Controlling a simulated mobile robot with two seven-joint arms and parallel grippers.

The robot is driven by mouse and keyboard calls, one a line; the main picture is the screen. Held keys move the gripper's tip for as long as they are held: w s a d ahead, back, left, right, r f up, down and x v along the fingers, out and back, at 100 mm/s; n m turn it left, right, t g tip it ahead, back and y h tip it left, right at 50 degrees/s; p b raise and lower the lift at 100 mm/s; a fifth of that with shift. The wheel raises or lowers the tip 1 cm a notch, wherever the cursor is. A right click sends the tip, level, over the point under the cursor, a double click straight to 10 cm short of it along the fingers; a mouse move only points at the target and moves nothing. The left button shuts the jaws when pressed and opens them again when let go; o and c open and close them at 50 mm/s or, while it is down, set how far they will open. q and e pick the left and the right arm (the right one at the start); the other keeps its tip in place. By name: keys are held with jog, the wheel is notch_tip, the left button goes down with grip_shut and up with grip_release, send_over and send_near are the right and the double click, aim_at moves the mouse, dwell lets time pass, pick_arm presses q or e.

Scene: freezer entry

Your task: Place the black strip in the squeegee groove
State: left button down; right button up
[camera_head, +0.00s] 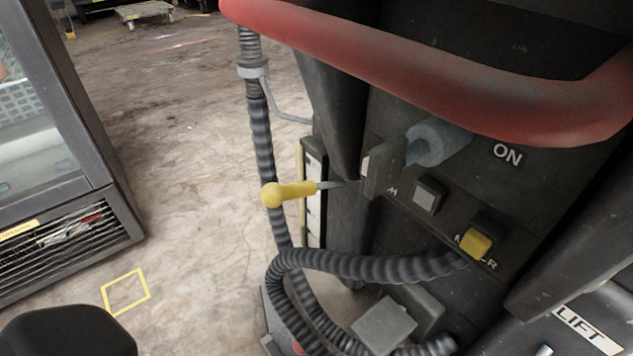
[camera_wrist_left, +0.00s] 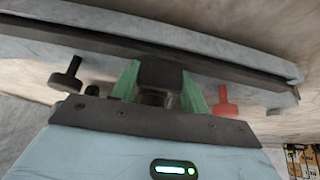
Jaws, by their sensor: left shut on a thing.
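In the left wrist view, a long black strip (camera_wrist_left: 70,36) runs across the upper part of the picture, slanting down to the right. It lies along the grey squeegee body (camera_wrist_left: 190,32). I cannot tell whether the strip sits in the groove or only against its edge. My left gripper (camera_wrist_left: 161,74) has green fingers closed on a dark part at the strip, and its palm hides what is below. The squeegee, strip and left gripper do not show in the head view. My right gripper is in neither view.
In the head view, a floor machine with a red handle (camera_head: 420,75), a yellow-knobbed lever (camera_head: 285,192) and ribbed hoses (camera_head: 262,130) fills the right. A glass-door freezer (camera_head: 60,150) stands left; open floor lies between.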

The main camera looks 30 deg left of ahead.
pick_arm(q)
jog(key=shift+f, duration=0.3)
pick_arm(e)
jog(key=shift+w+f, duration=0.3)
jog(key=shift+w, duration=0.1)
pick_arm(q)
jog(key=shift+f+b, duration=0.3)
jog(key=shift+b, duration=0.2)
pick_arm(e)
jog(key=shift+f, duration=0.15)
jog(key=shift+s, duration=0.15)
